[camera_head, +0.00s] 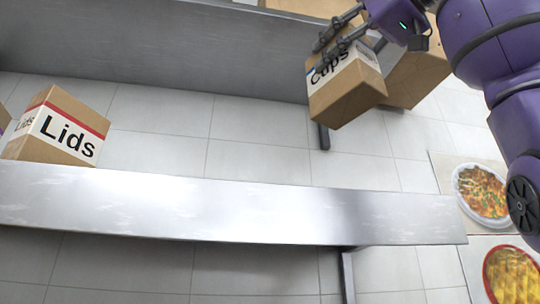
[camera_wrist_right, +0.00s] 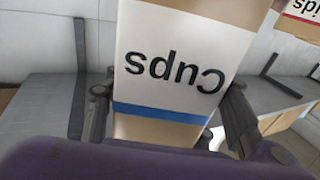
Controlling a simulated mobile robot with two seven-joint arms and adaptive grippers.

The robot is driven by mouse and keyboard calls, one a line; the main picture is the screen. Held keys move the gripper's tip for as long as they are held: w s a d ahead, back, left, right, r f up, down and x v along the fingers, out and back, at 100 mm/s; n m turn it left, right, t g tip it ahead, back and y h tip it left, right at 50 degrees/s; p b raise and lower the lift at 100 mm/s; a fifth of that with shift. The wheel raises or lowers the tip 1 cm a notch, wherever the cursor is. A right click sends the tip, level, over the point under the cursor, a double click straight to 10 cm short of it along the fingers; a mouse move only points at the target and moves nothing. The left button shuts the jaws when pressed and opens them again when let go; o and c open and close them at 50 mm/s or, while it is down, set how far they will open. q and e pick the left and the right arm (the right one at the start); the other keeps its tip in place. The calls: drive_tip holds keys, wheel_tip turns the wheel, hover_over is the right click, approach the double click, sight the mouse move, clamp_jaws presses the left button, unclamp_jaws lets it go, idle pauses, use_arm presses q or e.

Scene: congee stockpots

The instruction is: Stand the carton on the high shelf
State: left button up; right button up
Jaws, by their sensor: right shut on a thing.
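The carton marked "Cups" (camera_head: 345,88) is brown cardboard with a white label band, and hangs tilted in the head view at the upper right. My right gripper (camera_head: 328,48) is shut on it, with the fingers at its upper left. In the right wrist view the carton (camera_wrist_right: 172,65) fills the middle between the two fingers, its lettering upside down and a blue stripe below. The high shelf (camera_head: 170,45) is the grey metal band across the top of the head view. The carton overlaps its right part in the picture; I cannot tell whether they touch. My left gripper is out of view.
A carton marked "Lids" (camera_head: 62,128) stands at the left on the lower metal shelf (camera_head: 200,210), whose middle and right look clear. Another brown box (camera_head: 415,75) is behind the held carton. Food pictures (camera_head: 483,192) are at the right. A dark bracket (camera_head: 322,135) hangs below the high shelf.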

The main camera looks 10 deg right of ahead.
sight(339, 111)
drive_tip(key=w+a+f, duration=0.6)
drive_tip(key=w+f, duration=0.6)
drive_tip(key=shift+a+f, duration=0.2)
drive_tip(key=shift+f, duration=0.15)
drive_tip(key=shift+s+a+f, duration=0.1)
drive_tip(key=shift+a, duration=0.05)
drive_tip(key=o, duration=1.4)
drive_tip(key=shift+f, duration=0.1)
drive_tip(key=v, duration=1.2)
